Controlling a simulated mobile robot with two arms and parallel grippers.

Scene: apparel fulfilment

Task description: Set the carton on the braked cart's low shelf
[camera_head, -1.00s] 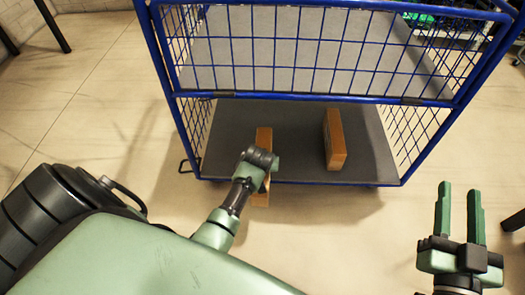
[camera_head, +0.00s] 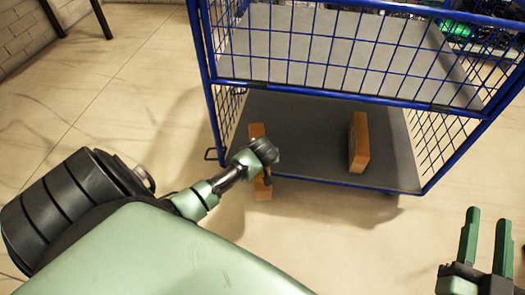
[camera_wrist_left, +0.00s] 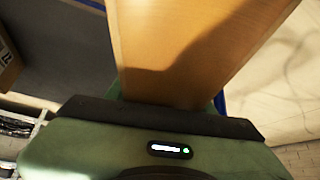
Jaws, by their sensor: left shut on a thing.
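The carton (camera_head: 263,191) is an orange-brown box at the front left of the cart's grey low shelf (camera_head: 310,135). In the head view it overlaps the shelf's front edge, and its near end shows against the floor. My left gripper (camera_head: 264,165) is shut on it, and the wrist hides its middle. In the left wrist view the carton (camera_wrist_left: 190,40) fills the upper middle, above the gripper body. I cannot tell whether it touches the shelf. My right gripper (camera_head: 487,245) is open and empty at the lower right, away from the cart.
A similar carton (camera_head: 359,143) stands on the low shelf to the right, with a clear gap between them. The blue-framed cart has mesh sides and a grey upper shelf (camera_head: 340,50) above. Bare floor (camera_head: 340,240) lies in front of the cart.

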